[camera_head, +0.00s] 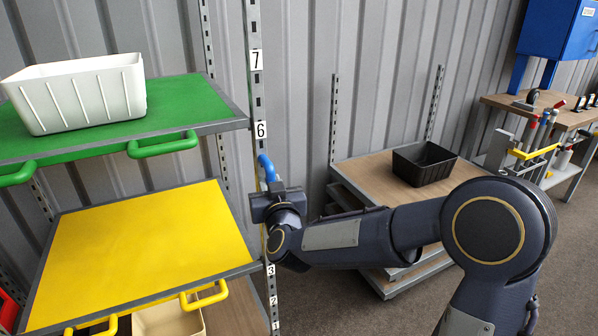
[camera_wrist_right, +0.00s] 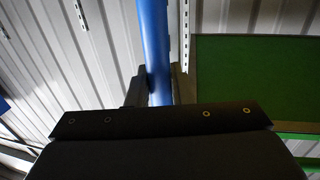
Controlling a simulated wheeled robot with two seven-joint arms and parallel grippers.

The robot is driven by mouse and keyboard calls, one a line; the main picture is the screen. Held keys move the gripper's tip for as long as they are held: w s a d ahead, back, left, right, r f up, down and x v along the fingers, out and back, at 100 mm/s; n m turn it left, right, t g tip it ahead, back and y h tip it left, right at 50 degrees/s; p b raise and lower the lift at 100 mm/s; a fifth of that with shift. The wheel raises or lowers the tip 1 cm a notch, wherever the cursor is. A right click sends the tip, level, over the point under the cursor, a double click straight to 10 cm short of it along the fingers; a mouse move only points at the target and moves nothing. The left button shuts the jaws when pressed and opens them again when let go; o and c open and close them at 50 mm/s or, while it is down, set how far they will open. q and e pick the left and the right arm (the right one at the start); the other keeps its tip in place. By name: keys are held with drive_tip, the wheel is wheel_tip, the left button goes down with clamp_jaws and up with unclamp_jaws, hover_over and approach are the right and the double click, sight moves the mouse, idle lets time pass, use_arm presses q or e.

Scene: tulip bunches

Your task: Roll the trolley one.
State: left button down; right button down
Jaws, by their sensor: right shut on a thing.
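A blue bar (camera_head: 267,168) stands upright beside the front post of the tall rack on the left. My right gripper (camera_head: 270,200) is shut on this blue bar, with the arm reaching in from the right. In the right wrist view the blue bar (camera_wrist_right: 155,45) runs down into the jaws, and the palm hides the lower part. I cannot tell from these views what the bar is fixed to, nor which thing is the trolley. My left gripper is not in view.
The rack has a green shelf (camera_head: 190,110) with a white bin (camera_head: 80,95), and a yellow shelf (camera_head: 140,240) below. A wooden-topped shelf unit (camera_head: 365,180) with a black bin (camera_head: 423,165) stands at the right. A workbench (camera_head: 540,115) is farther right, with grey floor between.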

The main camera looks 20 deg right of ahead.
drive_tip(key=a+p, duration=0.1)
drive_tip(key=a, duration=0.7)
drive_tip(key=shift+s, duration=0.3)
drive_tip(key=shift+a, duration=0.15)
drive_tip(key=c, duration=1.3)
unclamp_jaws()
drive_tip(key=s, duration=0.5)
drive_tip(key=s+a, duration=0.1)
drive_tip(key=s, duration=0.1)
drive_tip(key=shift+s, duration=0.4)
